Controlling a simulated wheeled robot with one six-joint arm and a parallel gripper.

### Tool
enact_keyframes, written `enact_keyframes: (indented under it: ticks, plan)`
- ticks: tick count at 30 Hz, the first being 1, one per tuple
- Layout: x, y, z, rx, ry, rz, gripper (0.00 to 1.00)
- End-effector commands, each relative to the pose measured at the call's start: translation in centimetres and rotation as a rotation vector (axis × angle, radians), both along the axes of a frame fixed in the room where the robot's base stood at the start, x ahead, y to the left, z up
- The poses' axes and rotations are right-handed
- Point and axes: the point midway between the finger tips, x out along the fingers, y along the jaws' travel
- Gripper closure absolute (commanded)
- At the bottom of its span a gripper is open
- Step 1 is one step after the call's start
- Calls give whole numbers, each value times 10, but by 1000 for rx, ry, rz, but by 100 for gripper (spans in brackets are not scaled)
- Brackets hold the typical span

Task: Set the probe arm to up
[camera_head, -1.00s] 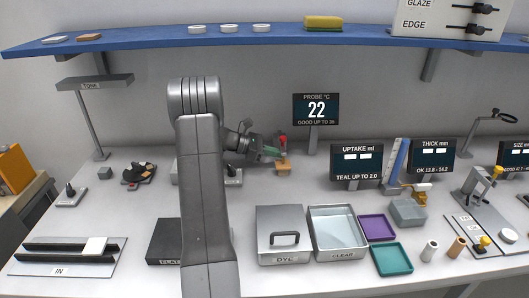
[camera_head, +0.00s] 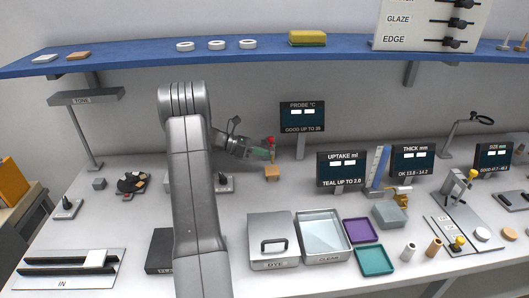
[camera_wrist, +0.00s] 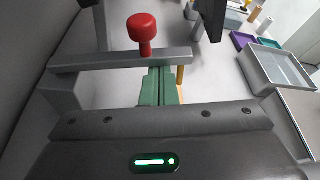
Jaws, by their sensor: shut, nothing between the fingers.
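The probe arm shows in the wrist view as a grey bar (camera_wrist: 120,59) with a red knob (camera_wrist: 142,28) standing on it. In the head view its red knob (camera_head: 270,139) stands above a small tan block (camera_head: 272,173), with a gap between them. My gripper (camera_head: 267,154) has green fingers, shut and empty, just below the knob. In the wrist view the gripper fingertips (camera_wrist: 158,72) are close together at the bar's lower edge, below the knob. They look touching the bar or very near it. The probe display (camera_head: 302,116) shows dashes.
Other displays, including the uptake display (camera_head: 343,169), stand to the right. The lidded dye box (camera_head: 272,241), clear tray (camera_head: 325,238) and purple tray (camera_head: 362,230) are in front. A blue shelf (camera_head: 350,44) runs above. A small lever switch (camera_head: 224,183) stands near my arm.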

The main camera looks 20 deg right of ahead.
Motion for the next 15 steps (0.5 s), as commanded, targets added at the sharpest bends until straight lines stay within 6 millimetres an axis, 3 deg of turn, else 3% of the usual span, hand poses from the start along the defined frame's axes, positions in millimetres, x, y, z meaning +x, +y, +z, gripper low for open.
enact_keyframes:
  ticks: [3,15]
  plan:
    - [2,-1,19,19,77,-2,100]
    - [19,-5,51,25,98,-2,100]
